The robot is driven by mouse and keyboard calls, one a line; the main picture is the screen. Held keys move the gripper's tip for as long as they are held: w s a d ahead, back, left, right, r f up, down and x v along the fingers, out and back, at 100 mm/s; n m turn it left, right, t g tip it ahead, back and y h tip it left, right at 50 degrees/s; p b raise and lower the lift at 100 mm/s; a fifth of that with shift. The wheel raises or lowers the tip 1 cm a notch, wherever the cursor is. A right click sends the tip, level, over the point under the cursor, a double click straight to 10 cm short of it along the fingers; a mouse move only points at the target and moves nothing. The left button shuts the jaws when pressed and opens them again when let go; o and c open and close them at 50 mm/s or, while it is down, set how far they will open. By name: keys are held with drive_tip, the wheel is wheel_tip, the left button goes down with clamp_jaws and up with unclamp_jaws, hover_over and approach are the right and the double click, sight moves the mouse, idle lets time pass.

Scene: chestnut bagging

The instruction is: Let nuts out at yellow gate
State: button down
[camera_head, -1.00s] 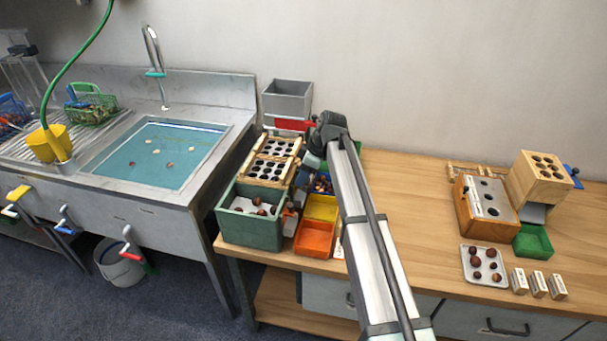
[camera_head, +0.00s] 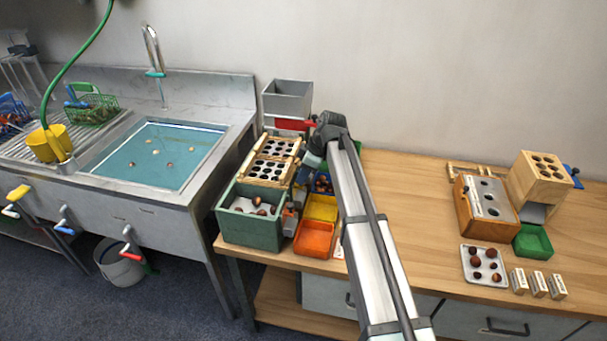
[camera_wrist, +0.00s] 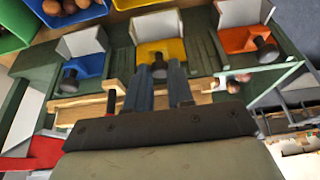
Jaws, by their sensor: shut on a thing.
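In the wrist view, the yellow gate (camera_wrist: 163,49) sits in the middle of a green sorter frame (camera_wrist: 112,66), with a dark round knob (camera_wrist: 160,69) at its front. My gripper (camera_wrist: 159,76) is shut on this knob, one finger on each side. A blue gate (camera_wrist: 85,69) is at the left and an orange gate (camera_wrist: 247,39) at the right, each with its own dark knob. In the head view, the green sorter box (camera_head: 248,231) holds several chestnuts. My wrist hides much of the gate side there.
In the head view, the yellow bin (camera_head: 320,208) and orange bin (camera_head: 313,239) stand beside the sorter. A blue bin (camera_wrist: 75,14) with nuts shows in the wrist view. A red handle (camera_head: 291,125) is close to my wrist. The bench's middle (camera_head: 415,205) is clear.

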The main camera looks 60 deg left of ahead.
drive_tip(key=shift+r, duration=1.85)
drive_tip(key=c, duration=1)
unclamp_jaws()
drive_tip(key=shift+r, duration=0.1)
drive_tip(key=v, duration=1.3)
drive_tip(key=shift+w+d+r, duration=0.15)
drive_tip(key=shift+r, duration=0.15)
